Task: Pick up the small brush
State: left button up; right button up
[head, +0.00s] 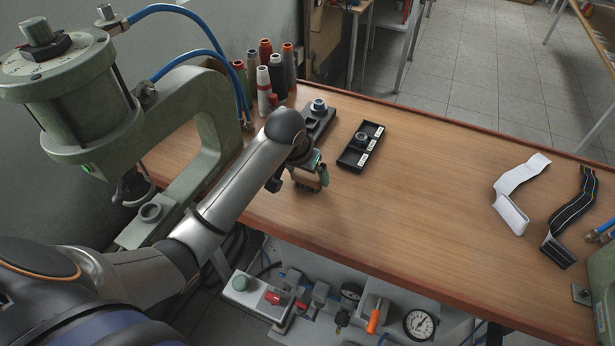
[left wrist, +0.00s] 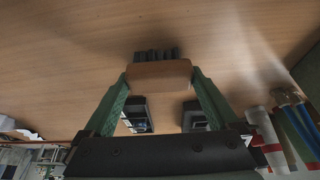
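The small brush has a light wooden block (left wrist: 160,74) and dark bristles (left wrist: 157,55). In the left wrist view it sits between the two green fingers of my left gripper (left wrist: 160,80), which touch its sides. In the head view my left gripper (head: 312,178) is over the table's left half, and the brush's brown block (head: 302,177) shows at the fingers, partly hidden by them. I cannot tell whether the bristles touch the tabletop. My right gripper is not in view.
Two black trays (head: 352,158) with small metal parts lie just behind my left gripper. Thread spools (head: 265,75) stand at the back left, beside the green press (head: 215,115). A white strap (head: 515,190) and a black strap (head: 570,218) lie at right. The table's middle is clear.

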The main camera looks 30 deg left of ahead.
pick_arm(q)
jog(key=c, duration=0.9)
notch_tip(320, 180, up, 10)
jog(key=shift+r, duration=0.1)
jog(key=o, duration=0.8)
jog(key=c, duration=0.5)
